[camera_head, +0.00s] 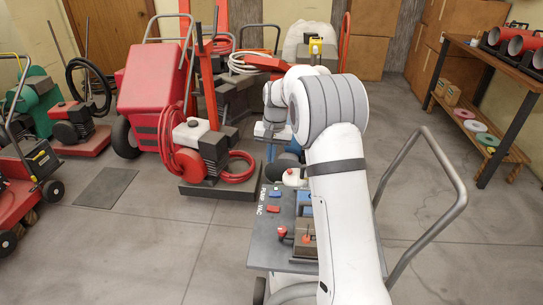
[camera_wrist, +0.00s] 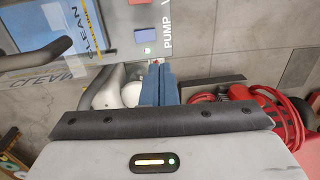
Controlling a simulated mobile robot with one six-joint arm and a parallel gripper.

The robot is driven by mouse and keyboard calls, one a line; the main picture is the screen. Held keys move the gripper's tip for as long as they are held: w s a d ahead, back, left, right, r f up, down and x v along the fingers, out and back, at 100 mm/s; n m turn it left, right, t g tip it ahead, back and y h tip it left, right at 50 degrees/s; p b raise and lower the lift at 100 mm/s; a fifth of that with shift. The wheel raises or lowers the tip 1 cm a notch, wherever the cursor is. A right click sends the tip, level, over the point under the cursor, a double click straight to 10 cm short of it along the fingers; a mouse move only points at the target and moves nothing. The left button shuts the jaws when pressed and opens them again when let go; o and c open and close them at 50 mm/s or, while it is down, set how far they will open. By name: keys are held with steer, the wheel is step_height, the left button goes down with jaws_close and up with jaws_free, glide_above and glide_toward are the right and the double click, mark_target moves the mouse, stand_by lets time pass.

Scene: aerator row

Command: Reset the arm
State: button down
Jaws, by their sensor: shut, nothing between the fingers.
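My white arm (camera_head: 342,185) rises from the lower right of the head view and bends over at the top. My gripper (camera_head: 271,152) hangs beyond the far end of a grey cart panel, partly hidden by the arm. In the wrist view its blue fingers (camera_wrist: 158,85) are together, with nothing seen between them. The fingers appear apart from the panel (camera_wrist: 190,25), whose edge lies beyond them. The wrist's dark bumper bar (camera_wrist: 160,121) hides what is below the fingers.
The grey panel (camera_head: 262,247) carries blue and red buttons and a red-knobbed lever (camera_head: 282,233). A curved handle rail (camera_head: 445,180) stands right of my arm. A red machine with a coiled hose (camera_head: 182,160) stands left. Bare floor (camera_head: 140,250) lies lower left.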

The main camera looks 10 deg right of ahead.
steer(key=s+r+n+t+p, duration=0.1)
steer(key=s+r, duration=0.4)
steer(key=s, duration=0.4)
steer(key=s+d+r+n+p, duration=0.1)
steer(key=s+r, duration=0.3)
steer(key=s, duration=0.4)
steer(key=s+r+t+p, duration=0.1)
steer(key=s+r, duration=0.4)
steer(key=s, duration=0.4)
steer(key=s+f+n+h+p, duration=0.1)
steer(key=s, duration=1)
steer(key=shift+s+d+f, duration=0.3)
steer(key=shift+f, duration=0.1)
